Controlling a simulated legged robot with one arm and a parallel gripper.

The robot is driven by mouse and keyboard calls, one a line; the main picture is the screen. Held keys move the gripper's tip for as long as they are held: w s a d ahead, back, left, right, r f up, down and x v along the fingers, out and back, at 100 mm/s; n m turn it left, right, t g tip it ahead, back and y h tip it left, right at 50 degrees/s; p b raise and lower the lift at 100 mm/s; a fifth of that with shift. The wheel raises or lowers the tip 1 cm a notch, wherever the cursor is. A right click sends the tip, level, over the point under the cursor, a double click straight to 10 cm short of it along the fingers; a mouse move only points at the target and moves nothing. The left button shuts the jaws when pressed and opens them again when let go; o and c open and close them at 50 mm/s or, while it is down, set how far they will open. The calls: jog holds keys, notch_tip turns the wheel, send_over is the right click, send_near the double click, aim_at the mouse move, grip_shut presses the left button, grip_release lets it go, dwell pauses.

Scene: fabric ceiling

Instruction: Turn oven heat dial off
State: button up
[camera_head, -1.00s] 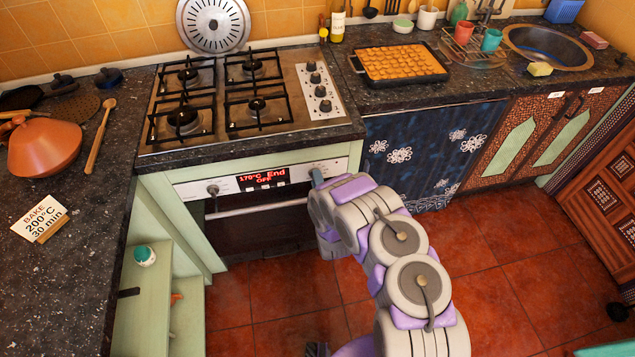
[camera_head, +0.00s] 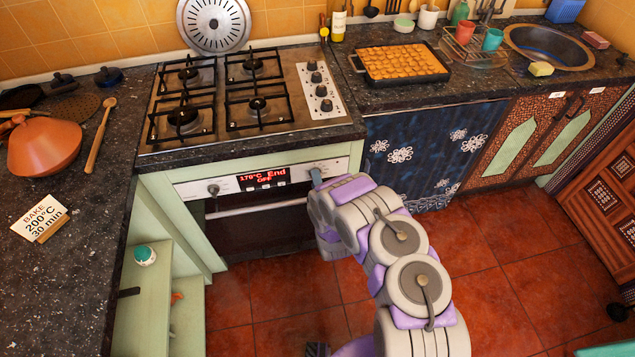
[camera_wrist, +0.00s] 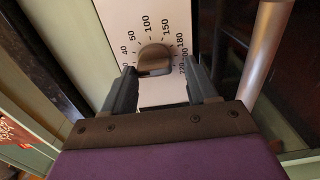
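The oven heat dial (camera_wrist: 154,60) is a brownish-grey knob on a white panel, ringed by numbers including 50, 100, 150 and 180. Its exact pointer setting is hard to read. My gripper (camera_wrist: 160,72) is open, with one dark fingertip on each side of the dial in the wrist view. I cannot tell whether either finger touches it. The oven display (camera_head: 263,178) shows red text reading about "170°C End OFF".
A second knob (camera_head: 213,190) is on the panel's left end. The oven door handle (camera_head: 256,208) runs below; its bar also shows close on the right in the wrist view (camera_wrist: 264,50). The gas hob (camera_head: 228,128) is above. A card (camera_head: 40,220) reads "BAKE 200°C 30 min".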

jog(key=shift+o, duration=0.7)
jog(key=shift+a+r, duration=0.1)
jog(key=shift+s+d+r, duration=0.1)
jog(key=shift+s+d, duration=0.05)
jog(key=shift+d, duration=0.05)
jog(key=p+v, duration=0.4)
jog(key=v, duration=1.2)
jog(key=shift+s+f, duration=0.2)
jog(key=shift+s, duration=0.2)
